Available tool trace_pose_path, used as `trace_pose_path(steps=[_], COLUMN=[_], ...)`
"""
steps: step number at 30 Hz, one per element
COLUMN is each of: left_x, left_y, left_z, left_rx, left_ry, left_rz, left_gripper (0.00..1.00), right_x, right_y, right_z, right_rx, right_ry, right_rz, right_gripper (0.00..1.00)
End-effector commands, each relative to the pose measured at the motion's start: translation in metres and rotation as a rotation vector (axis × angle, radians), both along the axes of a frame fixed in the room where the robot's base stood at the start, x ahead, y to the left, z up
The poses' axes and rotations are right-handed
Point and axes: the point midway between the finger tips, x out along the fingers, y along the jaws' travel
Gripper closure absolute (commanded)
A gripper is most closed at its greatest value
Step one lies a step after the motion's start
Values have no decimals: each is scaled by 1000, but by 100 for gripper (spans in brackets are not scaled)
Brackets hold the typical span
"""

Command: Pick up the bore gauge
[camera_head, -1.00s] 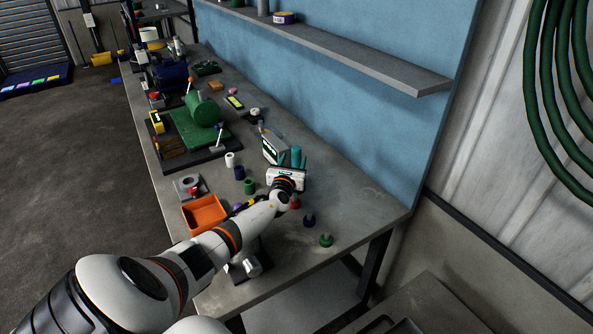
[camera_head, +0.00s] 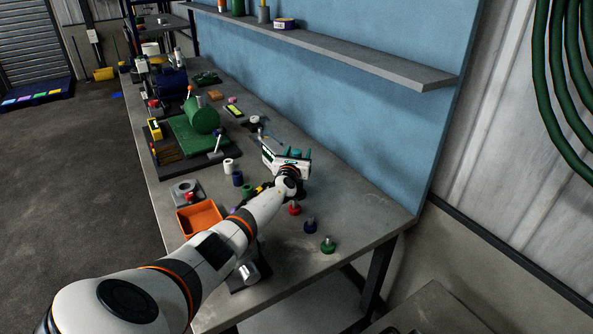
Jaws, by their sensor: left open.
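My left gripper (camera_head: 294,153) reaches over the bench from the lower left. It is open, with teal showing at its far end, so small that fingers and any object there are hard to separate. It is close beside a grey box-like item with a pale face (camera_head: 271,156); contact cannot be told. A small instrument with a round dark-and-white head (camera_head: 255,121) and a thin rod lies beyond the gripper on the bench; it may be the bore gauge, but I cannot be sure. My right gripper is out of view.
Red, blue and green knobs (camera_head: 328,244) stand right of my arm. An orange tray (camera_head: 201,217) and small cylinders (camera_head: 228,165) lie to the left. A green cylinder fixture (camera_head: 203,120) stands behind; a shelf (camera_head: 350,55) overhangs.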

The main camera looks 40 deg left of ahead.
Motion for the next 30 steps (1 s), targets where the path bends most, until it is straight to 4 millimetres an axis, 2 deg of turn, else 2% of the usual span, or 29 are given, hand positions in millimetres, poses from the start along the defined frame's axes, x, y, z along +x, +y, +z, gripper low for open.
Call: trace_pose_path(steps=[1, 9, 16, 19, 30], left_x=[0, 0, 0, 0, 0], left_y=[0, 0, 0, 0, 0], left_z=[0, 0, 2, 10, 79], left_rx=[0, -1, 0, -2, 1], left_ry=[0, 0, -2, -3, -3], left_rz=[0, 0, 1, 1, 0], left_gripper=[51, 95, 95, 95, 95], right_x=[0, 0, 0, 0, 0], right_y=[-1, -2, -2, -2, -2], right_z=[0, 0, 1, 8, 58], right_rx=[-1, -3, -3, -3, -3], right_ry=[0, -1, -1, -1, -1], right_rz=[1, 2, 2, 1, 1], right_gripper=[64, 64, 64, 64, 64])
